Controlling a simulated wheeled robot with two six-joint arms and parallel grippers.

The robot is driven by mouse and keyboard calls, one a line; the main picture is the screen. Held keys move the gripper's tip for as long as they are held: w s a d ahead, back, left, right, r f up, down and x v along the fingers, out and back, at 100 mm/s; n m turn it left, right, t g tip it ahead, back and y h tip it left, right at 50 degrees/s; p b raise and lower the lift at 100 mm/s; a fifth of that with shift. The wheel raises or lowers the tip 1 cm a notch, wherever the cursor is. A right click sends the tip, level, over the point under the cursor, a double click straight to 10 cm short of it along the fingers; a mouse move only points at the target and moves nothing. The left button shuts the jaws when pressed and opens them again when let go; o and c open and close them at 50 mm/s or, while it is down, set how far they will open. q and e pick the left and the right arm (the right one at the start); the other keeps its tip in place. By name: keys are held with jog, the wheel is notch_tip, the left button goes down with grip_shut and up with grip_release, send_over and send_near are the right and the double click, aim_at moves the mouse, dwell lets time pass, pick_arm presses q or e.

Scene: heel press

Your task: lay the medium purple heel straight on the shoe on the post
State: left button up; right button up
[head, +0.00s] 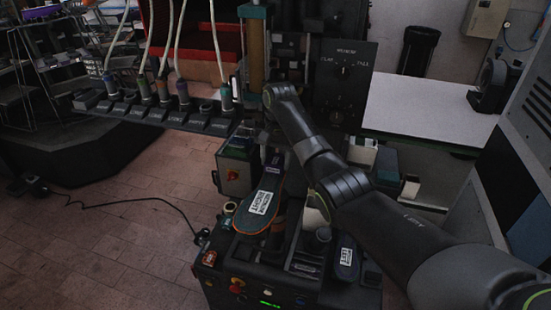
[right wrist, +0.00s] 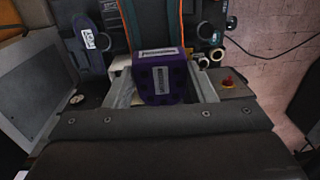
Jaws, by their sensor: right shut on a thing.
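The shoe (head: 265,198) sits sole up on the post, a dark sole with an orange edge and a white label. Its dark sole with orange edges also shows at the top of the right wrist view (right wrist: 150,18). My right gripper (right wrist: 163,88) is shut on the purple heel (right wrist: 158,72), which sits between its two pale fingers and has a light label on its upper face. The heel is at the near end of the sole in that view; I cannot tell whether they touch. In the head view my right arm hides most of that gripper. My left gripper is not in view.
A black control panel (head: 345,75) with a knob is behind my right arm. A small box (head: 234,175) with a red button stands beside the shoe. A dark labelled piece (head: 346,258) lies right of it.

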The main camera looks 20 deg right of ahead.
jog(key=shift+f, duration=0.45)
jog(key=o, duration=1.1)
jog(key=shift+r, duration=0.25)
notch_tip(320, 180, up, 4)
jog(key=shift+d+f+b, duration=0.1)
jog(key=shift+b, duration=1.05)
notch_tip(320, 180, up, 2)
jog(key=shift+r, duration=0.25)
jog(key=shift+s+r, duration=0.1)
jog(key=shift+r, duration=0.2)
jog(key=shift+f, duration=0.1)
